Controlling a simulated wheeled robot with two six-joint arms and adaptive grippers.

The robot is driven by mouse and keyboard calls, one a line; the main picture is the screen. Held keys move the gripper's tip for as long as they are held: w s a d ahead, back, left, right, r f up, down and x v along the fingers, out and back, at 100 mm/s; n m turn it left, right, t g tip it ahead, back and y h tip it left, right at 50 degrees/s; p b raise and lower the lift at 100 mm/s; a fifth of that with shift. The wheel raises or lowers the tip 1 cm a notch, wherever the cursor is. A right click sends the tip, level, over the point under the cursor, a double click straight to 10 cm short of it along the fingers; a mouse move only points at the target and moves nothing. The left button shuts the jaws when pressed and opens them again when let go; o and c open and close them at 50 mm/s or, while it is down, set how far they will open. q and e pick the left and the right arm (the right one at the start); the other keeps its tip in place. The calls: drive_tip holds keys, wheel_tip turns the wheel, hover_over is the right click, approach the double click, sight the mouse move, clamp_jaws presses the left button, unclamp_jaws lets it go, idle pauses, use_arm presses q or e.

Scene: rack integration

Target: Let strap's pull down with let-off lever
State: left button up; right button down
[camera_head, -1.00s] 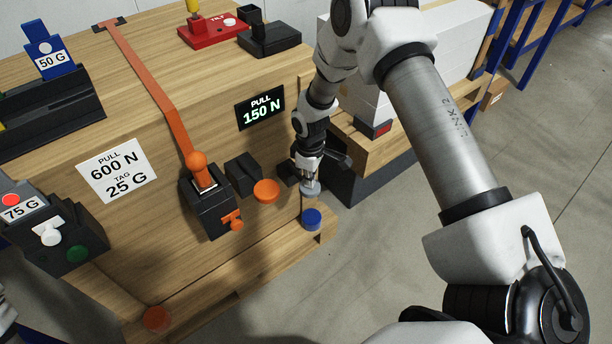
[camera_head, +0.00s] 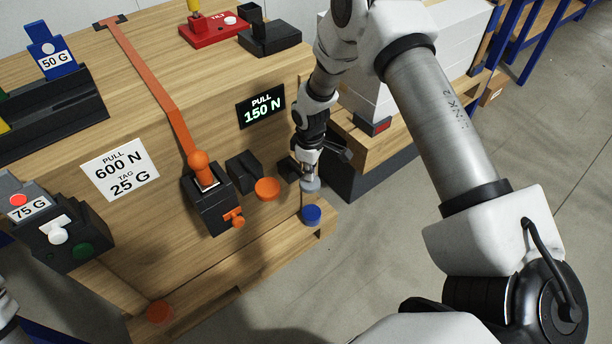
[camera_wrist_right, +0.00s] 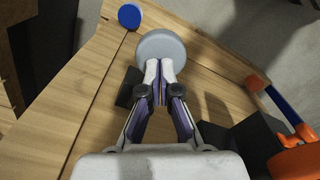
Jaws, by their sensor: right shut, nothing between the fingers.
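The orange strap (camera_head: 157,82) runs over the wooden crate's top and down its front to a black ratchet box (camera_head: 210,207). A display (camera_head: 261,106) reads PULL 150 N. My right gripper (camera_head: 310,174) is shut and empty, right of the ratchet box. In the right wrist view its fingertips (camera_wrist_right: 160,70) are at a grey round knob (camera_wrist_right: 161,46); contact is unclear. My left gripper is not in view.
A blue disc (camera_head: 312,215) and an orange disc (camera_head: 267,189) are near the right gripper. A black block (camera_head: 243,172) sits beside the ratchet box. A 75 G unit (camera_head: 62,236) is at left. Open floor (camera_head: 420,225) lies right of the crate.

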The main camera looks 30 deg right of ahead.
sight(310, 185)
drive_tip(key=shift+f, duration=0.1)
drive_tip(key=shift+f+b, duration=1.5)
drive_tip(key=shift+f, duration=1.1)
wheel_tip(310, 185, up, 4)
drive_tip(key=p, duration=0.4)
drive_tip(key=shift+r, duration=0.25)
wheel_tip(310, 185, up, 7)
drive_tip(key=p, duration=0.6)
drive_tip(key=shift+p, duration=0.3)
